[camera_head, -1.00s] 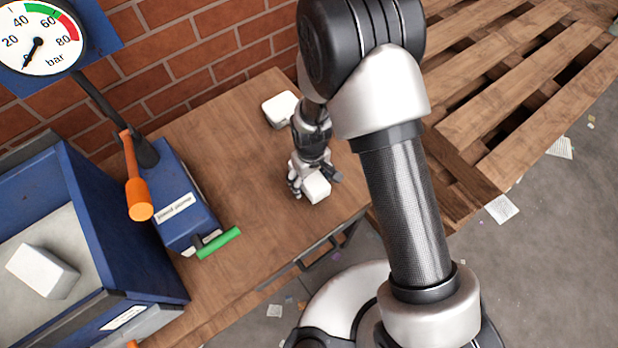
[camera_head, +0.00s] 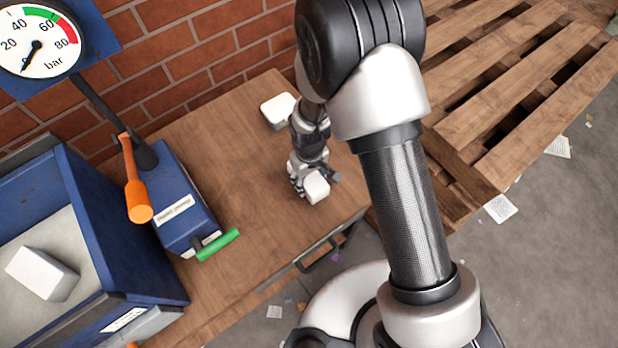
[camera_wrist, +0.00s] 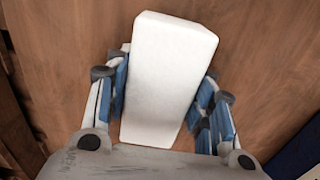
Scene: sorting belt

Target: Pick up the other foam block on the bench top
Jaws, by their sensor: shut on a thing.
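A white foam block (camera_head: 317,187) is in my gripper (camera_head: 312,181), over the front right part of the wooden bench top (camera_head: 240,165). In the wrist view the foam block (camera_wrist: 165,80) stands between the blue-padded fingers of my gripper (camera_wrist: 165,100), which are shut on it from both sides. I cannot tell whether the block still touches the bench. Another white foam block (camera_head: 43,273) lies in the blue bin (camera_head: 110,240) at the left.
A white rounded object (camera_head: 279,110) lies at the back of the bench. A blue pump (camera_head: 180,200) with an orange lever (camera_head: 136,185) and green handle (camera_head: 218,245) stands on the left. A pressure gauge (camera_head: 38,40) hangs above. A wooden pallet (camera_head: 510,90) is at the right.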

